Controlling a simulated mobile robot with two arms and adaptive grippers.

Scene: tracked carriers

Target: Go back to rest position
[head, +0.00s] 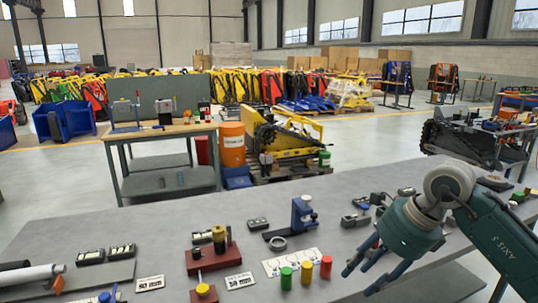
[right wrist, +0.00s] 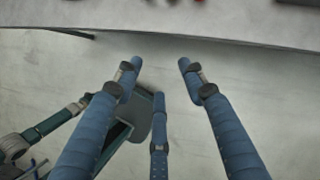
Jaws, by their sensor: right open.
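My right gripper (head: 362,270) is open, with its blue fingers spread and pointing down and to the left in the head view. It is at the front edge of the grey table (head: 330,200), to the right of a red cylinder (head: 326,266). In the right wrist view, the fingers of the gripper (right wrist: 160,75) are apart with nothing between them. The pale floor lies beneath them, and the table edge (right wrist: 200,36) runs across the top. My left gripper is in neither view.
Green (head: 286,278) and yellow (head: 306,273) cylinders stand by a white card. A blue clamp stand (head: 302,214), a red block with cylinders (head: 213,257) and label cards are on the table. A workbench (head: 165,131) and an orange barrel (head: 231,145) stand beyond.

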